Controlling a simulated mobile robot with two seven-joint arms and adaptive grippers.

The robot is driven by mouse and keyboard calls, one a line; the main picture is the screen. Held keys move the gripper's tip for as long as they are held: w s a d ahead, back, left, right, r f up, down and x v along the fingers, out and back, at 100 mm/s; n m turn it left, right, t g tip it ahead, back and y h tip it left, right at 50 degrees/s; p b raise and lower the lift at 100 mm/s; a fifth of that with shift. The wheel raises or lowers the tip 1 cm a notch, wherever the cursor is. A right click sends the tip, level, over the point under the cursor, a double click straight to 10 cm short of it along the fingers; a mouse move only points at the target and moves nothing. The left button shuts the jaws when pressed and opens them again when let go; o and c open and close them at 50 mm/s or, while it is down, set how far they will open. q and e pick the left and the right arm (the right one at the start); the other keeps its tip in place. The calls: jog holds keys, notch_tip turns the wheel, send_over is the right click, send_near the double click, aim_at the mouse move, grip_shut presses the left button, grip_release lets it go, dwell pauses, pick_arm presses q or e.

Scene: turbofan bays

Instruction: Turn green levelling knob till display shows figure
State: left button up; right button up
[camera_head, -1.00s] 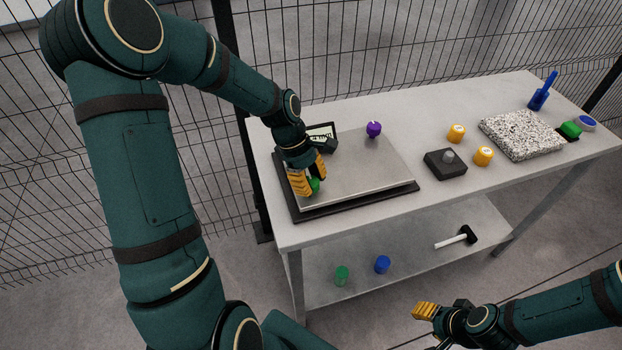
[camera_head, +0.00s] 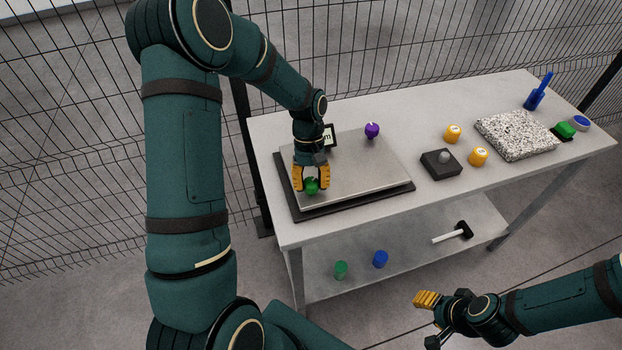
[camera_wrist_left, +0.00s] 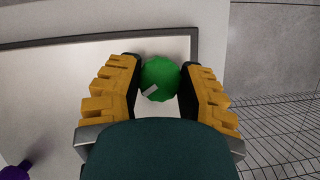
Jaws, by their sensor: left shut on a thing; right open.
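The green levelling knob (camera_head: 311,186) sits at the near left corner of a metal plate (camera_head: 365,168) on a dark base. My left gripper (camera_head: 311,182) is shut on the knob from above, one yellow finger on each side. The left wrist view shows the green knob (camera_wrist_left: 160,79), with a pale mark on it, between the fingertips (camera_wrist_left: 160,82). The display (camera_head: 329,136) stands behind the plate; my left wrist hides most of it, and only its right end shows, so its figure cannot be read. My right gripper (camera_head: 428,318) is open and empty in front of the table.
A purple knob (camera_head: 372,130) stands at the plate's far side. To the right are a black block (camera_head: 441,164), yellow pieces (camera_head: 478,156), a speckled slab (camera_head: 516,135) and a blue tool (camera_head: 538,92). The lower shelf holds green and blue cylinders (camera_head: 380,259) and a hammer (camera_head: 452,234).

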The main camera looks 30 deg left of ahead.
pick_arm(q)
jog(key=m+y, duration=0.1)
jog(key=m, duration=0.2)
jog(key=m+g+y, duration=0.1)
jog(key=m, duration=0.2)
jog(key=shift+s+d+f+m+p, duration=0.1)
jog(key=shift+m+p, duration=0.2)
jog(key=shift+p, duration=0.05)
jog(key=m+y, duration=0.1)
jog(key=m, duration=0.2)
jog(key=m+y, duration=0.1)
jog(key=m, duration=0.2)
jog(key=shift+y, duration=0.4)
jog(key=m, duration=0.2)
jog(key=m+t+y, duration=0.1)
jog(key=m, duration=0.2)
jog(key=shift+m+t+y+b, duration=0.3)
jog(key=m+t, duration=0.1)
jog(key=m, duration=0.2)
jog(key=m+t+y+b, duration=0.1)
jog(key=m, duration=0.2)
jog(key=shift+m, duration=0.3)
jog(key=o, duration=1.2)
